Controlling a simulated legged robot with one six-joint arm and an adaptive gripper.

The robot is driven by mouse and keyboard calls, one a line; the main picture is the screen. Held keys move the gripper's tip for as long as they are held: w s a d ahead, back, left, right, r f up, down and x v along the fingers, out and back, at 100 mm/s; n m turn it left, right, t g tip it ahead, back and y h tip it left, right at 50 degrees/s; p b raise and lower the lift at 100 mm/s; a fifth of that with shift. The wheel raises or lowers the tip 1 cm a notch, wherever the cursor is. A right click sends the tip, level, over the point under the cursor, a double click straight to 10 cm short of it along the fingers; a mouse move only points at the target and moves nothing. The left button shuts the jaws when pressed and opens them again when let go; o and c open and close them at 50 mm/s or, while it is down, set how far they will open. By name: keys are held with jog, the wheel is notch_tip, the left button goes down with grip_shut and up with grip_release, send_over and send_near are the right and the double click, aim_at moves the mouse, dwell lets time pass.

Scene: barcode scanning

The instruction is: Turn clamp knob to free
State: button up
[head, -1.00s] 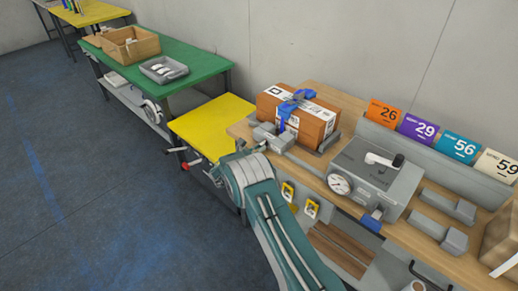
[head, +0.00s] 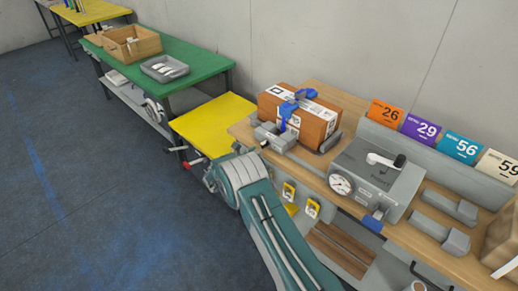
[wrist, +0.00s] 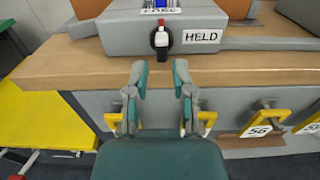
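The clamp is a grey block (head: 274,137) with a blue arm (head: 290,108) over a brown box (head: 313,122). In the wrist view, the block's front face (wrist: 120,38) carries a dark round knob (wrist: 160,42) with a white, red-tipped pointer standing upright. A HELD label (wrist: 202,36) is to its right, and a partly cut-off label (wrist: 160,5) is above it. My gripper (wrist: 160,75) is open and empty, its two fingers apart, below and in front of the knob, not touching it. In the head view its fingers are mostly hidden by my arm.
The wooden bench edge (wrist: 50,70) lies beyond my fingertips. Yellow-framed hooks (wrist: 266,124) hang on the bench front. A yellow table (head: 212,122) is to the left. A grey gauge machine (head: 372,178) stands to the clamp's right.

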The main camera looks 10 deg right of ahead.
jog(key=v, duration=0.9)
jog(key=shift+a, duration=0.1)
jog(key=s+d+r+m+g+y, duration=0.1)
jog(key=s+d+r+m+g, duration=0.3)
jog(key=r, duration=0.3)
jog(key=s+d+r+m+g+y, duration=0.2)
jog(key=s+d+r+m, duration=0.25)
jog(key=r, duration=0.25)
jog(key=s+d+r+m+g+y, duration=0.1)
jog(key=s+d+r+m+g, duration=0.1)
jog(key=s+d+r+m, duration=0.4)
jog(key=s+a+r+m+t+y, duration=0.1)
jog(key=s+r+m+y, duration=0.1)
jog(key=s, duration=0.6)
jog(key=s+a+r+m+t+y, duration=0.1)
jog(key=s+a+r+m+y, duration=0.1)
jog(key=s+m+y, duration=0.3)
jog(key=s+a+r+m+t+y, duration=0.1)
jog(key=s+r+m+y, duration=0.2)
jog(key=s, duration=1)
jog(key=shift+s+a+r+m+y, duration=0.2)
jog(key=shift+a+r+m+y, duration=0.1)
jog(key=shift+r+m, duration=0.2)
